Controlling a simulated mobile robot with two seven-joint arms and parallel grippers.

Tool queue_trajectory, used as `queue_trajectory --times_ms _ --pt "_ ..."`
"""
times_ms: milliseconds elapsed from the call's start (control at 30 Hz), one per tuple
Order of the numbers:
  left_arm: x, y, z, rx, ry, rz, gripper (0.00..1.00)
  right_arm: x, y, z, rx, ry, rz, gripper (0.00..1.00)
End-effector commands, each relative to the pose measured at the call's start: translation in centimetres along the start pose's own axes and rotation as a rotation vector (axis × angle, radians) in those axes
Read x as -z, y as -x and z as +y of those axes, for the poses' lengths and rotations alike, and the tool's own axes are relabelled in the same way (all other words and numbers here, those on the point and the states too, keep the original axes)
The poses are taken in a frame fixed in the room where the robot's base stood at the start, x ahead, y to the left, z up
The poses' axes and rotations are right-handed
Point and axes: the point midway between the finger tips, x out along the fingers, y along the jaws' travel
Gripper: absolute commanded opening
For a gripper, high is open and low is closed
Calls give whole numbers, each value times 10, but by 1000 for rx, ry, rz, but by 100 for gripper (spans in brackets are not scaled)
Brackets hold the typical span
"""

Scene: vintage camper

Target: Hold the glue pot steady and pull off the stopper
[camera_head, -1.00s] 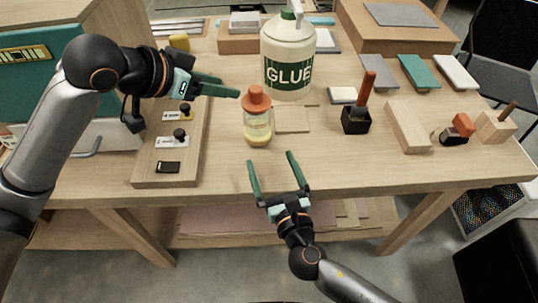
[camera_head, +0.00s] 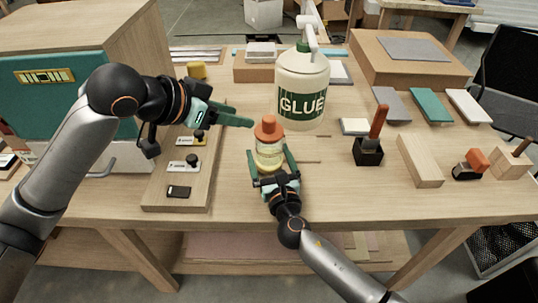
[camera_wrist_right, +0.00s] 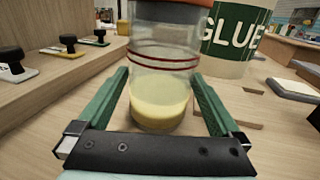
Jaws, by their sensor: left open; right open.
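The glue pot (camera_head: 270,154) is a small clear jar with yellowish glue at the bottom and an orange stopper (camera_head: 268,128) on top. It stands upright on the workbench. My right gripper (camera_head: 267,160) is open at bench height, with a green finger on each side of the jar. In the right wrist view the jar (camera_wrist_right: 163,70) stands between the fingers, with a gap showing on both sides near its base. My left gripper (camera_head: 238,117) is to the left of the stopper at about its height; its fingers point right and do not touch it.
A large white glue jug (camera_head: 302,85) stands right behind the pot. A wooden board with stamps (camera_head: 180,205) lies to the left. A brush in a black holder (camera_head: 368,151), a wood block (camera_head: 420,160) and coloured slabs (camera_head: 431,106) are to the right.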

Motion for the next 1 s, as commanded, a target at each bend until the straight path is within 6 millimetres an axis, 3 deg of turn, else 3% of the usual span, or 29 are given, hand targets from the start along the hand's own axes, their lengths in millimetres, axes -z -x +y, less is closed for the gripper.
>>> queue_trajectory --times_ms 167,900,1000 --pt "0 0 0 0 0 0 50 0 0 0 0 0 0 100" --pt "0 0 0 0 0 0 50 0 0 0 0 0 1 18" --pt "0 0 0 0 0 0 53 1 0 0 0 1 1 11"
